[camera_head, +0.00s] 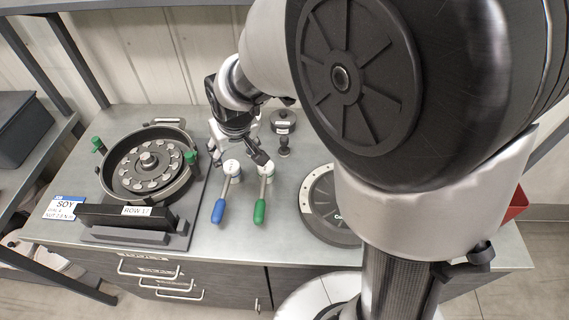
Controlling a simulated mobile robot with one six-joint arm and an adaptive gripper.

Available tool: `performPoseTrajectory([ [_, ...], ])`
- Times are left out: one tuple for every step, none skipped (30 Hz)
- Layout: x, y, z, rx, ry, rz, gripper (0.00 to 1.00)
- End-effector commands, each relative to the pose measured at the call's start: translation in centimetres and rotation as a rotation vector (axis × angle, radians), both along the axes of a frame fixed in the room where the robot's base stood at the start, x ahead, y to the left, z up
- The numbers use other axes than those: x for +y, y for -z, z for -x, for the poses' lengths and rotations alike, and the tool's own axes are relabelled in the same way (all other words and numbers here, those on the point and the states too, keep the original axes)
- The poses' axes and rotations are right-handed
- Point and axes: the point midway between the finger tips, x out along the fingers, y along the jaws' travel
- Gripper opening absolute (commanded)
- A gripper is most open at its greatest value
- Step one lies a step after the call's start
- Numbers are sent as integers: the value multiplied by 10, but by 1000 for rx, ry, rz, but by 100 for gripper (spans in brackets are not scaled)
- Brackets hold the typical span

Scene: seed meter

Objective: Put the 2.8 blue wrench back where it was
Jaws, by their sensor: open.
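A wrench with a blue handle (219,209) lies on the grey bench, its handle toward the front edge and its round white head toward the back. A similar wrench with a green handle (260,211) lies just to its right. No size marking is readable on either. My gripper (240,159) is open, with its fingers pointing down near the white heads. It appears empty, and I cannot tell whether it touches a wrench.
A round seed meter (149,170) with green knobs stands on a dark base at left, beside a SOY card (64,207). A dark lidded canister (283,121) stands behind. A dark round dial (321,207) lies right, partly hidden by my arm. The front bench strip is clear.

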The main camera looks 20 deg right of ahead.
Motion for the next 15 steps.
performPoseTrajectory([
  [-7, -13, 7, -10, 10, -1, 60],
  [-11, -21, 14, -12, 15, -2, 60],
  [-18, -33, 24, -15, 25, -1, 60],
  [-24, -42, 34, -17, 34, -1, 60],
  [-30, -51, 44, -20, 42, -1, 60],
  [-39, -62, 59, -21, 54, -1, 60],
  [-45, -70, 72, -21, 64, 0, 60],
  [-50, -77, 84, -22, 72, -1, 60],
  [-57, -85, 100, -23, 85, -1, 60],
  [-62, -90, 113, -23, 94, -1, 60],
  [-66, -94, 126, -24, 102, -1, 60],
  [-72, -99, 142, -25, 114, 0, 60],
  [-76, -103, 154, -27, 120, 0, 60],
  [-79, -104, 166, -26, 128, 0, 60],
  [-83, -107, 180, -26, 137, 1, 60],
])
